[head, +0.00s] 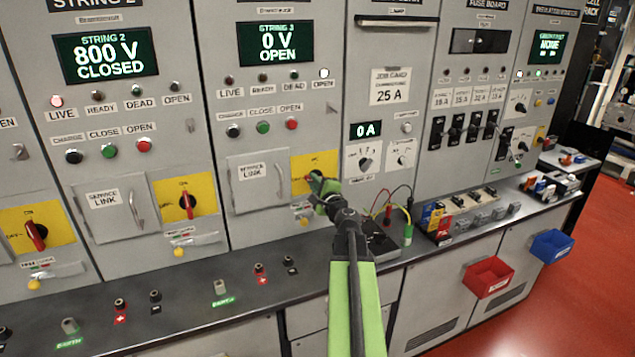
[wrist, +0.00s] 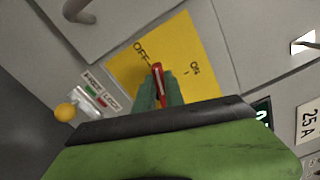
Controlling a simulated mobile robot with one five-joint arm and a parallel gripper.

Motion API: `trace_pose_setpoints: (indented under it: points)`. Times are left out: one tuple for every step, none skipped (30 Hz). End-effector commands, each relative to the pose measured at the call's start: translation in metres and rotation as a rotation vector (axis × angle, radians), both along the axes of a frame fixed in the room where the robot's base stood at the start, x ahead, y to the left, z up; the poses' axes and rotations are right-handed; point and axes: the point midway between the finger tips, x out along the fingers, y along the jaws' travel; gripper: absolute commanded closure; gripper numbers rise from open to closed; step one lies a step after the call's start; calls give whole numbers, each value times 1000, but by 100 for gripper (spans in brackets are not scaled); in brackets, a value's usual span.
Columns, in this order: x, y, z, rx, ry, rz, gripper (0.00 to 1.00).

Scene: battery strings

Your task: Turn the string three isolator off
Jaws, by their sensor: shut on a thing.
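The string three isolator is a red handle (wrist: 158,72) on a yellow plate (wrist: 122,70) marked OFF and ON. In the head view its yellow plate (head: 316,162) sits below the string 3 display (head: 277,43), which reads 0 V OPEN. My gripper (head: 318,184) is at the plate and hides most of the handle there. In the wrist view my gripper (wrist: 160,94) has its green fingers on both sides of the red handle, shut on it. The visible handle end lies between the OFF and ON marks, closer to OFF; its exact angle is partly hidden.
A service link door (head: 258,181) with a handle is left of the plate. A yellow knob (wrist: 65,112) and a small tag hang by it. The string 2 isolator (head: 186,204) is further left. Test leads (head: 388,212) and a bench of small parts are to the right.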

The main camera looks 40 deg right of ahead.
Motion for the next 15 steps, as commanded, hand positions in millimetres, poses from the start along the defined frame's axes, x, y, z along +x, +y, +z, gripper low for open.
trace_pose_setpoints:
  points:
    - [-1, 0, -3, -33, 14, -3, 100]
    - [-1, 0, -3, -56, 24, -3, 100]
    - [-1, 0, -4, -84, 35, -3, 100]
    - [-1, 0, -4, -103, 43, -3, 100]
    - [-1, 0, -5, -122, 50, -3, 100]
    - [-1, 0, -5, -146, 60, -3, 100]
    - [-1, 0, -6, -163, 68, -3, 100]
    - [-1, 0, -6, -179, 75, -3, 100]
    - [-1, 0, -7, -199, 83, -3, 100]
    - [-1, 0, -7, -212, 88, -3, 100]
    - [-1, 0, -7, -225, 93, -3, 100]
    - [-1, 1, -7, -240, 99, -3, 100]
    - [-1, 1, -8, -250, 104, -3, 100]
    - [-1, 1, -8, -260, 107, -3, 100]
    - [-1, 1, -8, -271, 112, -3, 100]
